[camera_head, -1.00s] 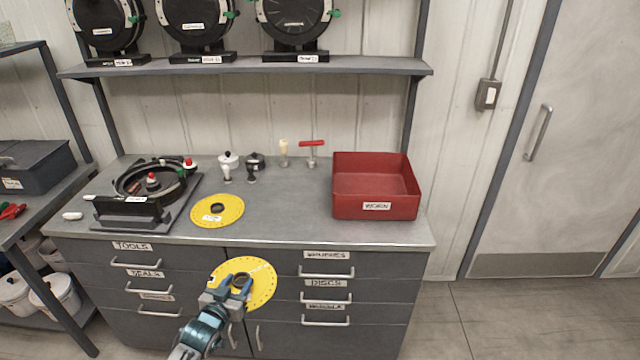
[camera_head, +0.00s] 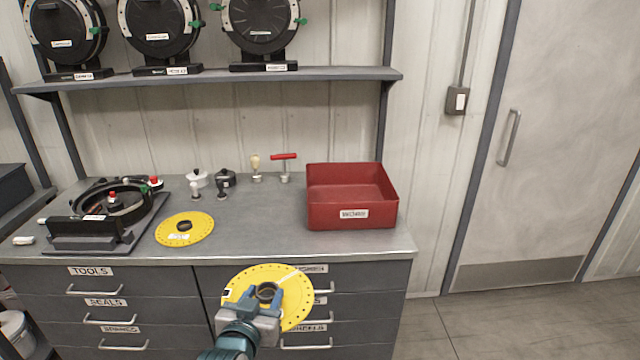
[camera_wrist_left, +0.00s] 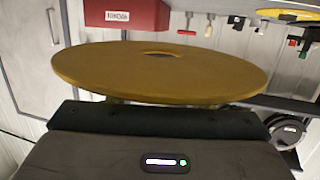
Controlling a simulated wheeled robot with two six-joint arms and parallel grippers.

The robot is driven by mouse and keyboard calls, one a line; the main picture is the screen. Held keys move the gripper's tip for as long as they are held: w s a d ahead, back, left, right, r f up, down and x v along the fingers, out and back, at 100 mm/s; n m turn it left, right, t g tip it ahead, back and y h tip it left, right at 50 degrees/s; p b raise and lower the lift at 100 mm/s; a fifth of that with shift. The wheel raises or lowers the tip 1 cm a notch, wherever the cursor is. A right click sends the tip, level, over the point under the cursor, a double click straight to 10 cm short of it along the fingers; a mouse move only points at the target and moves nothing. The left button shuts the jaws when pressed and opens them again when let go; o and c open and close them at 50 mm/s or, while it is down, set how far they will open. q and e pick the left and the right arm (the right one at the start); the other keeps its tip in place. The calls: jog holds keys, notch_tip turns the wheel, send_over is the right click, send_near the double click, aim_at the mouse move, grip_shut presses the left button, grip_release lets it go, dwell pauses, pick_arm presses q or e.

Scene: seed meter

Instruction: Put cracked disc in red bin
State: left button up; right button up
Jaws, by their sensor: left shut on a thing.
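A yellow disc (camera_head: 292,296) with a ring of small holes is held in my left gripper (camera_head: 262,304), which is shut on it near its dark hub. The disc is in front of the cabinet drawers, short of the bench's front edge. In the left wrist view the same disc (camera_wrist_left: 160,80) shows nearly edge-on; I cannot make out a crack. The red bin (camera_head: 350,215) stands on the right of the bench top, labelled on its front. It also shows in the left wrist view (camera_wrist_left: 150,14). My right gripper is not in view.
A second yellow disc (camera_head: 172,234) lies flat on the bench (camera_head: 260,238). A black round meter housing (camera_head: 100,222) is open at the left. Small pots (camera_head: 197,179) and a red-handled tool (camera_head: 284,166) stand at the back. A shelf (camera_head: 200,78) above holds several round units.

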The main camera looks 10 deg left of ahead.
pick_arm(q)
jog(key=shift+w, duration=0.1)
jog(key=w+a+f+p, duration=0.2)
jog(key=a+f+p, duration=0.2)
jog(key=a, duration=0.4)
jog(key=w+a+f+p, duration=0.2)
jog(key=a+f+p, duration=0.3)
jog(key=a+f, duration=0.2)
jog(key=shift+w+a, duration=0.15)
jog(key=shift+a, duration=1.05)
jog(key=shift+w+r+y, duration=0.1)
jog(key=shift+r+y, duration=0.05)
jog(key=shift+y, duration=0.15)
